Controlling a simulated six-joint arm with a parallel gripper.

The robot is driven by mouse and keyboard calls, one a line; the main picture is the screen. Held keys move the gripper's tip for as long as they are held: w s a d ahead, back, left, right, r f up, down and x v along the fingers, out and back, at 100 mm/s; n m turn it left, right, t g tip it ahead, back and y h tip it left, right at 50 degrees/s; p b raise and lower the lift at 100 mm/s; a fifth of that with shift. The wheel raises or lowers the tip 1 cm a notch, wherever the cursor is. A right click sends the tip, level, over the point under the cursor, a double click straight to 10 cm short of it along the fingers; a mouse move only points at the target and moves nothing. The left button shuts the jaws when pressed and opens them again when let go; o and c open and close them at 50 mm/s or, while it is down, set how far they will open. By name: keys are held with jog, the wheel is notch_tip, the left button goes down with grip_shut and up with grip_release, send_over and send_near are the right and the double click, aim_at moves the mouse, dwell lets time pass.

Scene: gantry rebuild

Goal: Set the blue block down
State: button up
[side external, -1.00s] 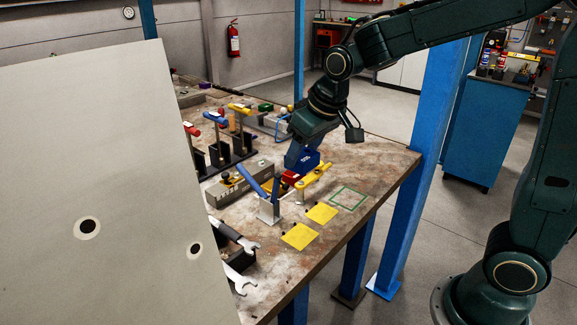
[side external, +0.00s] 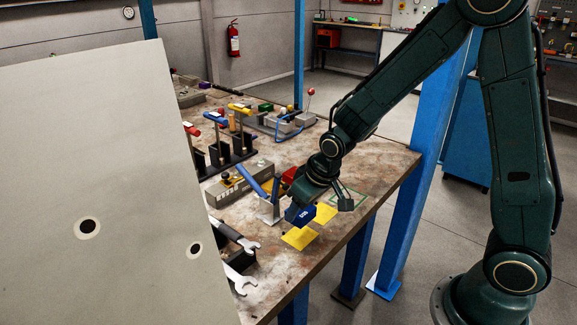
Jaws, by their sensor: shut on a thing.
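The blue block (side external: 300,215) is a small blue box with white marking, low over the workbench near the yellow squares. My gripper (side external: 305,204) is shut on it, coming down from the upper right. The near yellow square (side external: 299,238) lies just below the block in the picture. The far yellow square (side external: 325,213) is just to its right and partly hidden by my gripper. I cannot tell whether the block touches the bench.
A grey stand with blue arms (side external: 266,208) is close to the left of the block. A green outlined square (side external: 362,205) lies to the right, partly hidden by my gripper. Wrenches (side external: 241,242) lie at the front left. A large grey panel (side external: 100,180) blocks the left foreground.

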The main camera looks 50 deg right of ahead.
aim_at(302, 221)
jog(key=shift+f, duration=0.85)
jog(key=shift+f, duration=1.9)
jog(key=shift+f, duration=0.1)
jog(key=o, duration=1.2)
jog(key=shift+r, duration=0.35)
jog(key=shift+v, duration=5.8)
